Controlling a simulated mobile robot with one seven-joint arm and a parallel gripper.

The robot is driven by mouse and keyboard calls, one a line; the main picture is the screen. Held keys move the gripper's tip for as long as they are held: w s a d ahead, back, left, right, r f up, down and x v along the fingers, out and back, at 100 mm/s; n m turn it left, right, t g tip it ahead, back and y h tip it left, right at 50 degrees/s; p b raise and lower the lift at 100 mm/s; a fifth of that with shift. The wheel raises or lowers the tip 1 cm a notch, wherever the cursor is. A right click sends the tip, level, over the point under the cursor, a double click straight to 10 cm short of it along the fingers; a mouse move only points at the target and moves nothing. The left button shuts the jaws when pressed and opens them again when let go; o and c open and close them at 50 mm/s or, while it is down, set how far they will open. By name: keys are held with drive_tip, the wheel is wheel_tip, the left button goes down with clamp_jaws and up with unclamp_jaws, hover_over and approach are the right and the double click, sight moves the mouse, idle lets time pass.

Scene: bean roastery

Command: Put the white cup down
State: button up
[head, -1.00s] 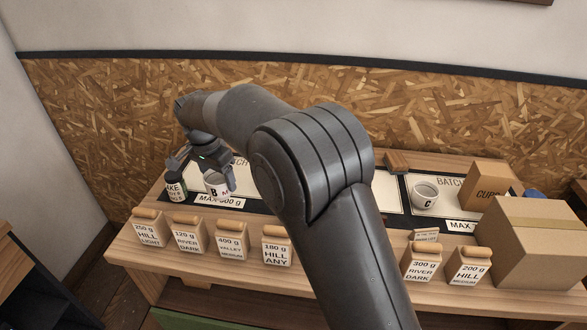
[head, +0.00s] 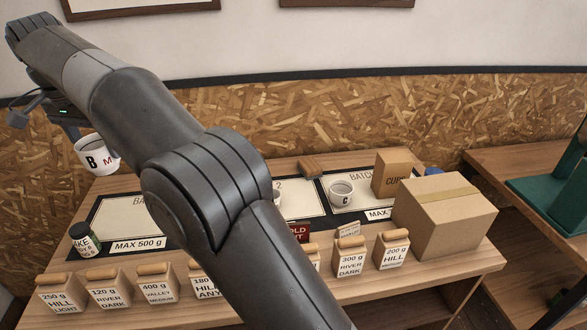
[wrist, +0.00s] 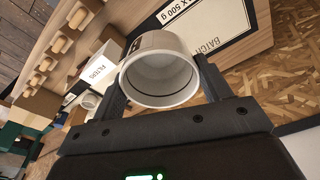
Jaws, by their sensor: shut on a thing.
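The white cup (head: 97,154), marked with a black B and a red M, is in my gripper (head: 72,130) at the left of the head view. It hangs in the air above the table's left end. In the wrist view the cup (wrist: 160,80) sits between the two fingers of my gripper (wrist: 160,92), with its open mouth towards the camera; the inside looks empty. The first batch mat (head: 122,222), with the MAX 500 g label, lies below and is bare where it shows. My arm hides part of the mat's right side.
A dark jar (head: 84,238) stands at the mat's left front corner. Several labelled bean bags line the front edge, among them a 400 g one (head: 157,285). Cup C (head: 341,194) stands on the right mat.

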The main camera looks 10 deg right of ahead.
drive_tip(key=w+d+m, duration=0.3)
drive_tip(key=w+d, duration=0.3)
drive_tip(key=d, duration=0.6)
drive_tip(key=w+d+m, duration=0.2)
drive_tip(key=w+d, duration=0.3)
drive_tip(key=d, duration=0.7)
drive_tip(key=d+m+h, duration=0.1)
drive_tip(key=d+m, duration=0.4)
drive_tip(key=d, duration=1.8)
drive_tip(key=s+d+m+g, duration=0.1)
drive_tip(key=s+d+m, duration=0.3)
drive_tip(key=d, duration=0.8)
drive_tip(key=s+d+m+g, duration=0.15)
drive_tip(key=s+d, duration=0.45)
drive_tip(key=d, duration=0.7)
drive_tip(key=s+d+m, duration=0.6)
drive_tip(key=s+d, duration=0.8)
drive_tip(key=s, duration=0.1)
hover_over(448, 194)
drive_tip(key=shift+t+y, duration=0.25)
drive_tip(key=shift+y, duration=0.05)
drive_tip(key=shift+f, duration=8.1)
